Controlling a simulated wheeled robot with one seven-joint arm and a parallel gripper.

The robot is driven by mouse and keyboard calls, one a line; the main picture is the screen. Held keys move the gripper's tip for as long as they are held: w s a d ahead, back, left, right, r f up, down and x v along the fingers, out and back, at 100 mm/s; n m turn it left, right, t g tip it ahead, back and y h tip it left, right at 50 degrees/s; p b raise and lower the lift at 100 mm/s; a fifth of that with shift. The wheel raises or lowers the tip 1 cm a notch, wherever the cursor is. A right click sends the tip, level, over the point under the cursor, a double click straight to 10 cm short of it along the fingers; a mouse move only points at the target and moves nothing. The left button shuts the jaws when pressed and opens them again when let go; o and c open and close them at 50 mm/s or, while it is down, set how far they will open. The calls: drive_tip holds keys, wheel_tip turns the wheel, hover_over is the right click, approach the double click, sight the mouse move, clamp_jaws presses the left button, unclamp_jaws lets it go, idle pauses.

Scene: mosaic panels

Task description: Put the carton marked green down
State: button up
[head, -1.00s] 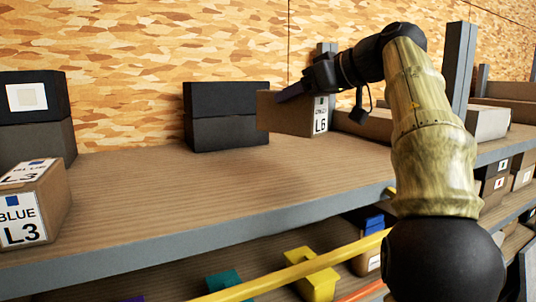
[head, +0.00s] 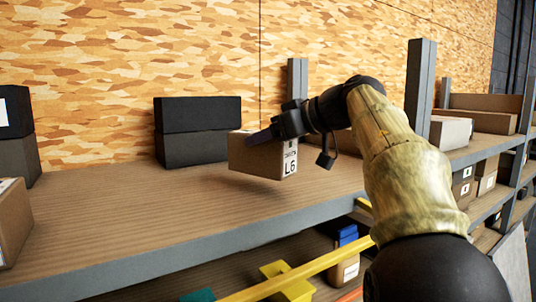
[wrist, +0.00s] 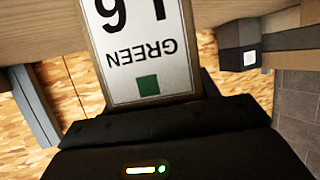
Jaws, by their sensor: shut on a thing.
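The carton marked green (head: 258,158) is a brown box with a white label reading L6. In the wrist view its label (wrist: 150,75) shows upside down, with the word GREEN and a green square. My gripper (head: 268,135) is shut on the carton from above and holds it over the shelf board (head: 130,215). A dark shadow lies on the board under the carton, and it looks a little above the surface. The side of the carton away from the head camera is hidden.
Two stacked black boxes (head: 198,130) stand behind and left of the carton. Another dark stack (head: 18,150) and a brown carton (head: 12,222) are at the left edge. A grey post (head: 420,88) rises at right. The board's middle left is clear.

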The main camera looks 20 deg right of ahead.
sight(267, 154)
drive_tip(key=shift+f, duration=1.75)
drive_tip(key=shift+w+f, duration=0.15)
drive_tip(key=o, duration=1.3)
drive_tip(key=shift+f, duration=0.1)
drive_tip(key=shift+o, duration=1.4)
drive_tip(key=shift+s, duration=0.35)
drive_tip(key=shift+w, duration=0.3)
drive_tip(key=b+v, duration=0.2)
drive_tip(key=v, duration=1)
drive_tip(key=shift+b, duration=0.35)
drive_tip(key=shift+s, duration=0.15)
